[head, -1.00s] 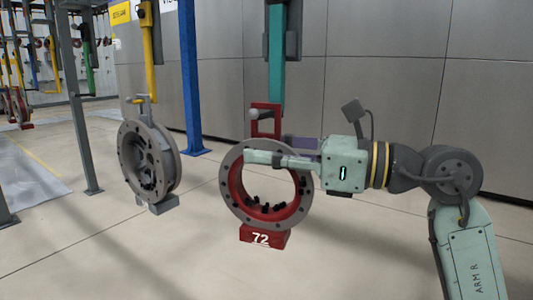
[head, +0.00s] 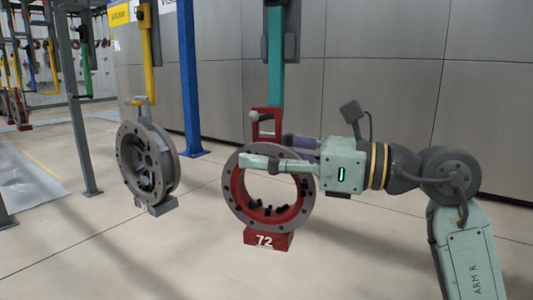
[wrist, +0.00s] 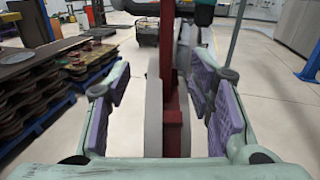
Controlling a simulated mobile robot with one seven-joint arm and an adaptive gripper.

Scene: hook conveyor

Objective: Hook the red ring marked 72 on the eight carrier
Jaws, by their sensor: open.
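The red ring marked 72 (head: 269,242) has grey flanges and hangs upright with a red bracket (head: 277,128) on top. The bracket is at the lower end of a teal carrier (head: 276,75); a grey hook knob (head: 253,116) shows at the bracket's opening. No number on this carrier is readable. My gripper (head: 265,151) is open, one finger in front of the ring's upper part and the other behind it. In the wrist view, the ring (wrist: 154,118) is edge-on between the purple pads (wrist: 163,88), with visible gaps on both sides.
A grey ring (head: 147,165) hangs from a yellow carrier (head: 148,55) at the left. The wrist view shows stacked parts on blue pallets (wrist: 60,80). Floor on the right is clear.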

